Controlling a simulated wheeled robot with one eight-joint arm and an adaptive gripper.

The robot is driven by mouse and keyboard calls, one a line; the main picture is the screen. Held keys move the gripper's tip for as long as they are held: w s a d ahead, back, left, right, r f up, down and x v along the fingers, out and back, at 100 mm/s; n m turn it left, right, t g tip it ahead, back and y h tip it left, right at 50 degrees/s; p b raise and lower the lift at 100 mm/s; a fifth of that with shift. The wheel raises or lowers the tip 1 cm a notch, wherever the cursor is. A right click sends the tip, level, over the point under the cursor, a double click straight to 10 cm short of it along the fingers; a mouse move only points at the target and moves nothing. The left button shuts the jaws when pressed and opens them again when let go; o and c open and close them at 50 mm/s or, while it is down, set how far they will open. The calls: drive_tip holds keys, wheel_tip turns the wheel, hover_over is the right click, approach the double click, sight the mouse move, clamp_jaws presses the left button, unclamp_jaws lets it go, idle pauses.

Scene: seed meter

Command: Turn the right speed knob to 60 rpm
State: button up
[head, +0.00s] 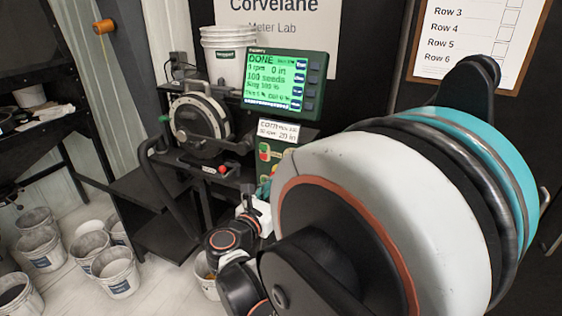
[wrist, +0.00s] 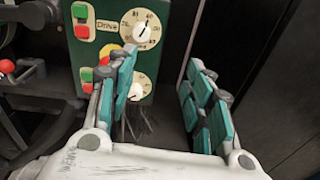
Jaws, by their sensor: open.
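A green control panel (wrist: 105,40) carries two white dial knobs, one above the other in the wrist view. The upper knob (wrist: 142,33) has a numbered dial and a label reading "Drive" beside it. The lower knob (wrist: 137,91) has its own dial, partly hidden by a finger. I cannot tell which is the right speed knob, or read either setting surely. My gripper (wrist: 160,70) is open and empty, its teal-padded fingers apart. The left finger overlaps the panel between the knobs; the right finger is over the dark area right of it.
A display (head: 285,83) reads "DONE", 0 rpm and 100 seeds. Left of it is the round seed meter (head: 202,117). The panel has red and green buttons (wrist: 80,20). A red ball knob (wrist: 7,66) is at left. Several buckets (head: 115,272) stand on the floor.

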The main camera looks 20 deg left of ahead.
drive_tip(key=w+a+n+y+b, duration=0.1)
drive_tip(key=w+a+b, duration=0.1)
drive_tip(key=w, duration=1)
drive_tip(key=shift+w+r+t+b, duration=0.15)
drive_tip(key=shift+t+b, duration=0.25)
drive_tip(key=shift+b, duration=0.5)
drive_tip(key=c, duration=1.1)
